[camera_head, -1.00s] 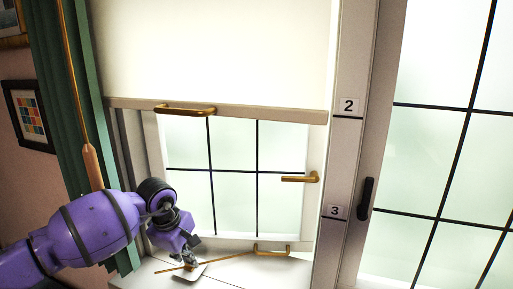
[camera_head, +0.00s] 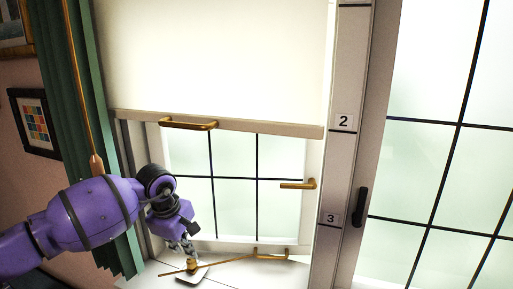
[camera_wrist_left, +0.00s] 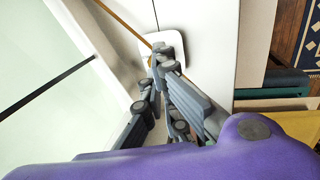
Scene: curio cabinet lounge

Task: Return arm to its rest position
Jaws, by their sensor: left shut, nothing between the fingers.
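My left arm comes in from the left in the head view. Its gripper (camera_head: 189,254) is shut and empty, pointing down just above a brass peg (camera_head: 192,266) on a white plate (camera_head: 190,279) on the sill. A thin brass stay bar (camera_head: 232,262) runs across the peg. In the left wrist view my left gripper (camera_wrist_left: 162,58) overlaps the white plate (camera_wrist_left: 176,36), with the bar (camera_wrist_left: 120,20) passing beside it. I cannot tell whether the fingertips touch the peg. My right gripper shows in neither view.
A window with a brass handle (camera_head: 298,185) stands behind the arm, under a blind with a brass pull (camera_head: 188,124). A green curtain (camera_head: 68,130) and a wooden-handled rod (camera_head: 96,165) are close to the arm at left.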

